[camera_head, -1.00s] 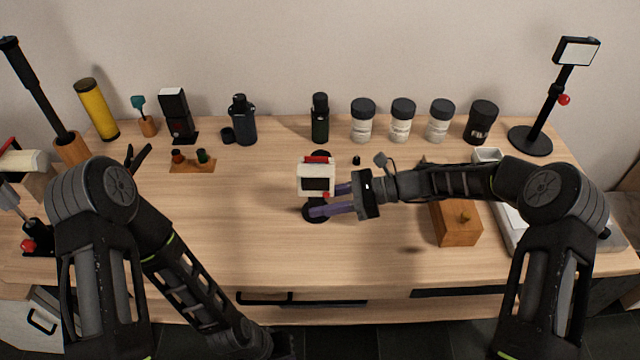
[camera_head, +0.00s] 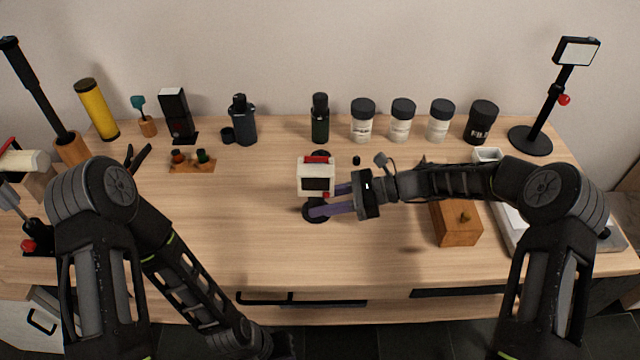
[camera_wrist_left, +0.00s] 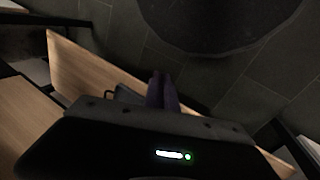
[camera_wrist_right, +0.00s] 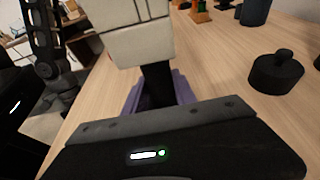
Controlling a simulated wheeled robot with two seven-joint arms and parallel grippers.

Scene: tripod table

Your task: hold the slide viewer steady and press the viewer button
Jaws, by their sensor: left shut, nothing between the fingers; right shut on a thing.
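The slide viewer (camera_head: 304,190) is a small white box with a dark screen and a red piece on top, upright on a black stand near the middle of the table. The red viewer button (camera_head: 326,195) is at its lower right front corner. My right gripper (camera_head: 328,201) reaches in from the right, its purple fingers shut around the black post below the box. The right wrist view shows the post (camera_wrist_right: 157,82) between the fingers. My left gripper (camera_wrist_left: 162,90) is shut and empty, away from the viewer, over the floor in front of the table.
Bottles and jars (camera_head: 362,121) line the back of the table. A small wooden rack (camera_head: 192,166) stands at the left back. A wooden box (camera_head: 458,225) stands under my right forearm, with a mirror stand (camera_head: 530,141) at the far right. The front left tabletop is clear.

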